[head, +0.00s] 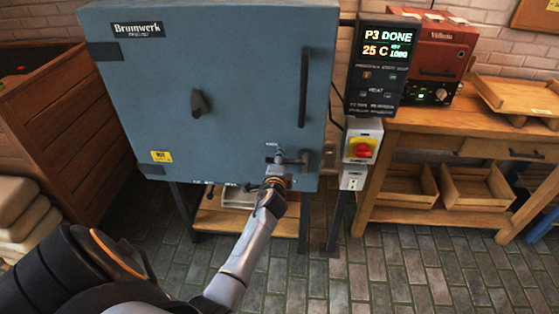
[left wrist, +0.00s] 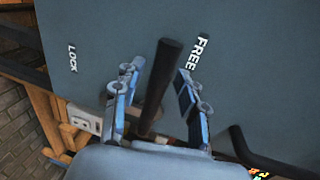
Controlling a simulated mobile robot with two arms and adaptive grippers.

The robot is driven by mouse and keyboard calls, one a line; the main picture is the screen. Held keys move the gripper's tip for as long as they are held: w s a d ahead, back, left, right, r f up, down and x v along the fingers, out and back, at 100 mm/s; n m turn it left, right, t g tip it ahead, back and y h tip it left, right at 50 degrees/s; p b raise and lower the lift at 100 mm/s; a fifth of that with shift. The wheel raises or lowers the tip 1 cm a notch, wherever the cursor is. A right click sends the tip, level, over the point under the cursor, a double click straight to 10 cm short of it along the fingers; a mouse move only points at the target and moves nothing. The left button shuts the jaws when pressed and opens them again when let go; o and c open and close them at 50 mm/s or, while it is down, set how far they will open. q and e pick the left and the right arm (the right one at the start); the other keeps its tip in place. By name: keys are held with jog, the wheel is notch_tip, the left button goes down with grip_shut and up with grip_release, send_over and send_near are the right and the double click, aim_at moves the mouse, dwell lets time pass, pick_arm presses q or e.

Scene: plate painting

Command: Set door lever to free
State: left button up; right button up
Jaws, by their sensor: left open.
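The door lever (left wrist: 160,85) is a dark bar on the blue-grey kiln door (head: 230,80). In the left wrist view it stands between the LOCK label (left wrist: 72,58) and the FREE label (left wrist: 198,52), nearer FREE. My left gripper (left wrist: 158,90) is open, with one finger on each side of the lever; I cannot tell whether either finger touches it. In the head view my left gripper (head: 276,168) is at the door's lower right and partly covers the lever area. My right gripper is not in view.
A long vertical handle (head: 304,88) and a dark knob (head: 199,103) are on the door. A control panel (head: 381,62) reads P3 DONE and 25 C. Below it is a red-and-yellow switch (head: 363,150). A wooden bench (head: 460,125) stands right; bare floor (head: 400,270) lies in front.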

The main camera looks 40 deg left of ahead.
pick_arm(q)
jog(key=v, duration=1.2)
jog(key=shift+f, duration=0.1)
jog(key=s+d+f+n+g+h, duration=0.15)
jog(key=s+d+f, duration=0.25)
jog(key=f, duration=0.6)
jog(key=s+d+f+n+g+h, duration=0.1)
jog(key=s+d+f+g+h, duration=0.2)
jog(key=f, duration=0.8)
jog(key=s+d+f+n+g+h, duration=0.15)
jog(key=s+d+f, duration=0.3)
jog(key=f, duration=0.55)
jog(key=s+d+f+n+g, duration=0.1)
jog(key=s+f+n+g, duration=0.1)
jog(key=s+f, duration=0.4)
jog(key=s+f+n+g+h, duration=0.1)
jog(key=s+f, duration=0.4)
jog(key=s, duration=1)
jog(key=s+d+f+n+g+h, duration=0.1)
jog(key=s+f+n+g, duration=0.1)
jog(key=s+f, duration=0.4)
jog(key=s+g, duration=0.1)
jog(key=s, duration=0.4)
jog(key=shift+s+d+f+n, duration=0.3)
jog(key=shift+s, duration=0.05)
